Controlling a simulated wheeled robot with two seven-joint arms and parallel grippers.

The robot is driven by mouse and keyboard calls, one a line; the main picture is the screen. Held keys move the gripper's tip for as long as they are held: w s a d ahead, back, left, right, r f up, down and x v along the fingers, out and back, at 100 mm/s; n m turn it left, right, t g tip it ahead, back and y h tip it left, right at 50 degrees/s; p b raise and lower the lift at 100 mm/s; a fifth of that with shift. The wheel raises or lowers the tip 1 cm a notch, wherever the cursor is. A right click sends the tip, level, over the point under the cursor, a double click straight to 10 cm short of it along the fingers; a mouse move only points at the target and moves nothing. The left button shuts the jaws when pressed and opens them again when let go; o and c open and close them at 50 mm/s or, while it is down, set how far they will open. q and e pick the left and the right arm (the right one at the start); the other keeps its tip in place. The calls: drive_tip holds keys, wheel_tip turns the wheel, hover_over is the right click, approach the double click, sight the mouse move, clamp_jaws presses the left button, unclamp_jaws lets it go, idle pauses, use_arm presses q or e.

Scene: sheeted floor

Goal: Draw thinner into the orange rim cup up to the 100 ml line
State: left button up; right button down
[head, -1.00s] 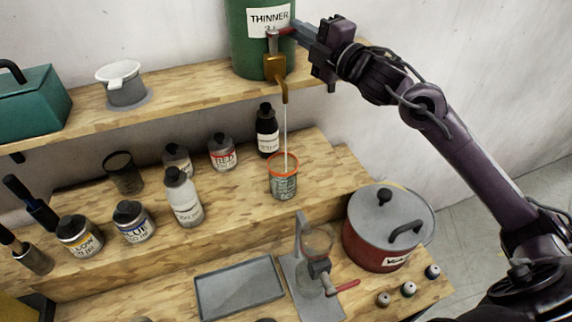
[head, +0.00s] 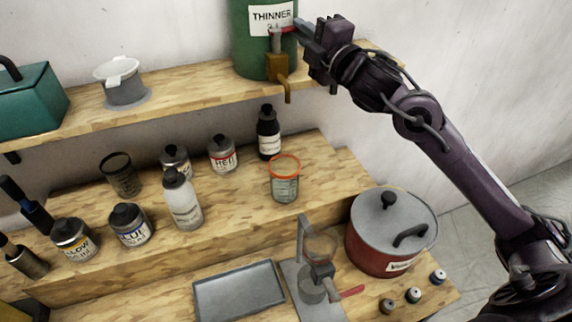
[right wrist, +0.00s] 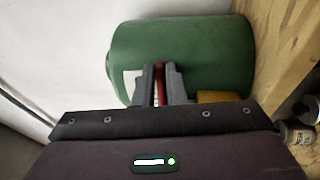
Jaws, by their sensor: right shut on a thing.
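A green thinner drum (head: 255,52) stands on the upper shelf; it also fills the right wrist view (right wrist: 200,50). Its brass tap (head: 279,68) points down over the shelf edge, and no stream comes from the spout. My right gripper (head: 294,30) is shut on the tap's red lever (right wrist: 160,82). The orange rim cup (head: 284,182) stands upright on the step below the spout. It is clear with dark markings; the liquid level is too small to read against the lines. My left gripper is not in view.
A dark bottle (head: 268,134) stands just behind the cup, with paint jars and a white bottle (head: 183,202) to its left. A red pot (head: 386,235), a grey tray (head: 239,289) and a small stand (head: 312,277) are lower down.

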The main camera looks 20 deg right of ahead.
drive_tip(key=shift+s+a+r, duration=0.1)
drive_tip(key=shift+a+r, duration=0.05)
drive_tip(key=shift+r, duration=0.15)
drive_tip(key=shift+s+a+f+m+h+b, duration=0.1)
drive_tip(key=shift+s+m+h+b, duration=0.15)
drive_tip(key=shift+m+h+b, duration=0.55)
